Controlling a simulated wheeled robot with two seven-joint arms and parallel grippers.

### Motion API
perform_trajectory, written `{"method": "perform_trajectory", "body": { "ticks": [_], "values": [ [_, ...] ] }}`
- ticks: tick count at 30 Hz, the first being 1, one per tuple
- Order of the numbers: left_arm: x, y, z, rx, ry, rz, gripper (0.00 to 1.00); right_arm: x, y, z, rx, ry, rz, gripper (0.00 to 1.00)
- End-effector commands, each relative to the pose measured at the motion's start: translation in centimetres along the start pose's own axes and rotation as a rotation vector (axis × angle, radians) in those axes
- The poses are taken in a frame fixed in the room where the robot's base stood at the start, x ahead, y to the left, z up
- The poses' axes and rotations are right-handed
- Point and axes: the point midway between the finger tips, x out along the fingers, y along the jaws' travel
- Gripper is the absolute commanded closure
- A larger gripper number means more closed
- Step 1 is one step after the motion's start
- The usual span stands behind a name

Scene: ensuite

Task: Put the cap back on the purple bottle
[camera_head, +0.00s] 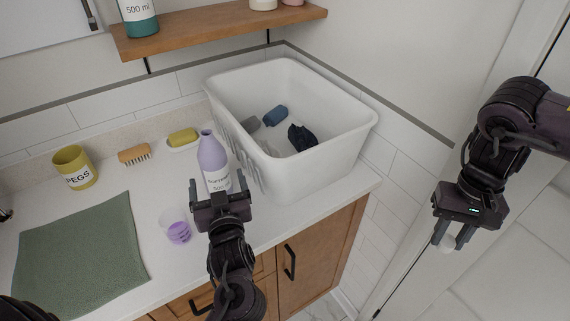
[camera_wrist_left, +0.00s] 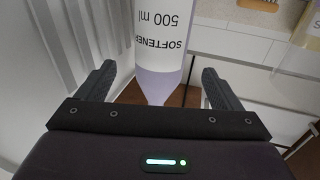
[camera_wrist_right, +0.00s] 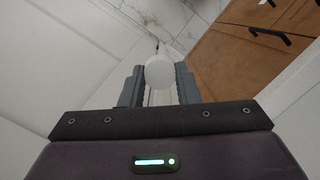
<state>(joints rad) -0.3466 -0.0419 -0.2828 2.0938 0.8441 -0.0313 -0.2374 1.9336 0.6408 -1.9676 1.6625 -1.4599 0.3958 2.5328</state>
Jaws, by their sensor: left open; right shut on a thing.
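The purple bottle (camera_head: 212,160) stands upright on the counter beside the white basket, with its label facing out. My left gripper (camera_head: 217,186) is open in front of it. In the left wrist view the bottle (camera_wrist_left: 163,50) lies between and beyond the open fingers (camera_wrist_left: 157,88), its narrow neck pointing toward the palm. No cap shows on the bottle. My right gripper (camera_head: 454,240) is off to the right, away from the counter. It is shut on a round white cap (camera_head: 447,243), which also shows between the fingertips in the right wrist view (camera_wrist_right: 160,72).
The white basket (camera_head: 345,128) holds dark cloths and stands close to the bottle's right. A cup with purple liquid (camera_head: 177,229) is left of my left gripper. A green mat (camera_head: 82,250), pegs pot (camera_head: 74,168), brush (camera_head: 134,154) and soap dish (camera_head: 184,140) lie further left.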

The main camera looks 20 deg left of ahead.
Motion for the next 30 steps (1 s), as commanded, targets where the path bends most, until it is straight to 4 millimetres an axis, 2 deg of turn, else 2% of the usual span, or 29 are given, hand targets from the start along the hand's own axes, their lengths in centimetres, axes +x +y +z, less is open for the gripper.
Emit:
{"method": "perform_trajectory", "body": {
  "ticks": [1, 5, 16, 24, 30],
  "values": [
    [0.8, 0.0, -0.2, 0.002, 0.002, -0.001, 0.13, -0.3, 0.0, 0.0, 0.000, 0.000, 0.000, 0.92],
    [1.8, 0.0, -0.1, 0.001, 0.001, 0.000, 0.13, -0.4, 0.0, 0.1, 0.000, 0.000, 0.000, 0.92],
    [2.1, 0.0, 0.0, 0.001, 0.000, 0.000, 0.13, -0.4, 0.0, 0.1, 0.000, 0.000, 0.000, 0.92],
    [5.9, 0.0, -0.2, 0.002, 0.001, 0.000, 0.13, -1.2, 0.0, 0.2, 0.000, 0.000, 0.000, 0.92],
    [6.9, -0.1, 0.0, 0.000, -0.001, -0.001, 0.13, -1.3, 0.0, 0.2, 0.000, 0.000, 0.000, 0.92]
  ]
}}
